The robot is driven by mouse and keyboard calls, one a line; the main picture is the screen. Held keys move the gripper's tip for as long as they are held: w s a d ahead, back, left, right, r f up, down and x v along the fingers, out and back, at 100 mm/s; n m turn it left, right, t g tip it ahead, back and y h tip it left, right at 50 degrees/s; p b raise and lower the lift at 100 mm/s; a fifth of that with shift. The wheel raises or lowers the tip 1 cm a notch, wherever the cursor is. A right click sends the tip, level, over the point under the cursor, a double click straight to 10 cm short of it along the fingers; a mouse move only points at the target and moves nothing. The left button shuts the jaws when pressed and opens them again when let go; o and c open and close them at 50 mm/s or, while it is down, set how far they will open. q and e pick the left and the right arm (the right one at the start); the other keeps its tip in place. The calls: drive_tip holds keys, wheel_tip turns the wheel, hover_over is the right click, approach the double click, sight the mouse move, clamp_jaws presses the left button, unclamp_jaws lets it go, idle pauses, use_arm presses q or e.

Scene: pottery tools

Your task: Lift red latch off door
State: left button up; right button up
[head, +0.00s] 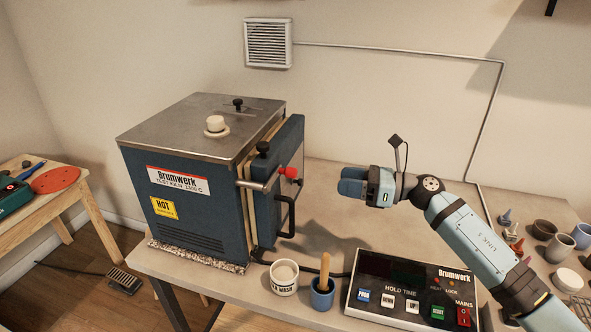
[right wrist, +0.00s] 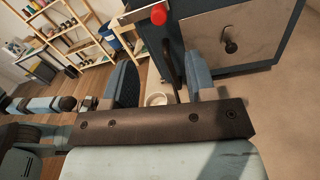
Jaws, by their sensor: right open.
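The red latch knob (head: 289,172) sits at the end of a metal bar (head: 262,184) at the front edge of the blue kiln's door (head: 291,165). The door looks shut against the kiln (head: 190,190). My right gripper (head: 347,181) is in the air to the right of the red knob, apart from it, pointing at the kiln. In the right wrist view the two fingers are spread with nothing between them, and the red knob (right wrist: 158,15) shows beyond them at the top.
A black door handle (head: 287,217) projects below the latch. A white wash cup (head: 284,277), a blue pot with a wooden handle (head: 323,287) and a control box (head: 410,293) stand on the table in front. Several small pots lie at the right. The table between kiln and gripper is clear.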

sight(296, 173)
drive_tip(key=p+x, duration=0.2)
drive_tip(key=x, duration=0.9)
drive_tip(key=shift+a+r, duration=0.15)
drive_tip(key=shift+a, duration=0.05)
drive_tip(key=shift+w+a+p, duration=0.2)
drive_tip(key=shift+a+p, duration=0.1)
drive_tip(key=shift+a, duration=0.25)
clamp_jaws()
